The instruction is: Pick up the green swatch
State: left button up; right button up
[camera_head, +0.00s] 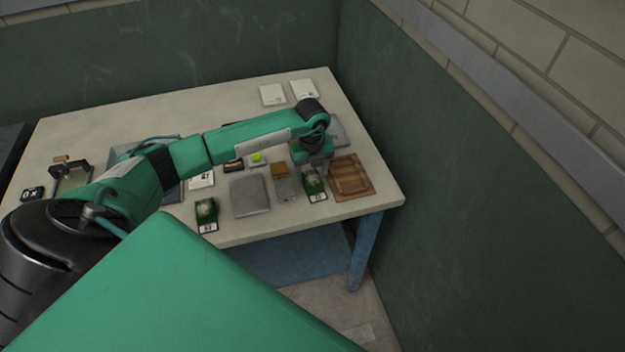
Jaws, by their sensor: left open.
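A dark green swatch (311,181) with a white label along its front edge lies near the table's front right, beside a brown wooden tray. A similar green swatch (207,212) with a white label lies further left, at the front edge. My left arm reaches across the table from the left. My left gripper (316,168) is open and points down over the right-hand green swatch, hiding part of its far end. I cannot tell whether the fingers touch it. My right gripper is not in view.
The pale table (240,232) stands against dark green walls. The brown wooden tray (350,178) is right of the gripper. A grey plate (249,195) lies between the two swatches. A bright green item (257,158) and white cards (272,95) lie further back.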

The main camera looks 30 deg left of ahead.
aim_at(313, 179)
pick_arm(q)
jog(key=shift+d+f+p, duration=0.1)
jog(key=shift+f+p, duration=0.4)
jog(key=shift+f, duration=1.3)
jog(key=c, duration=0.7)
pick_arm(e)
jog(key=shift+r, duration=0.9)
pick_arm(q)
jog(key=shift+r, duration=0.1)
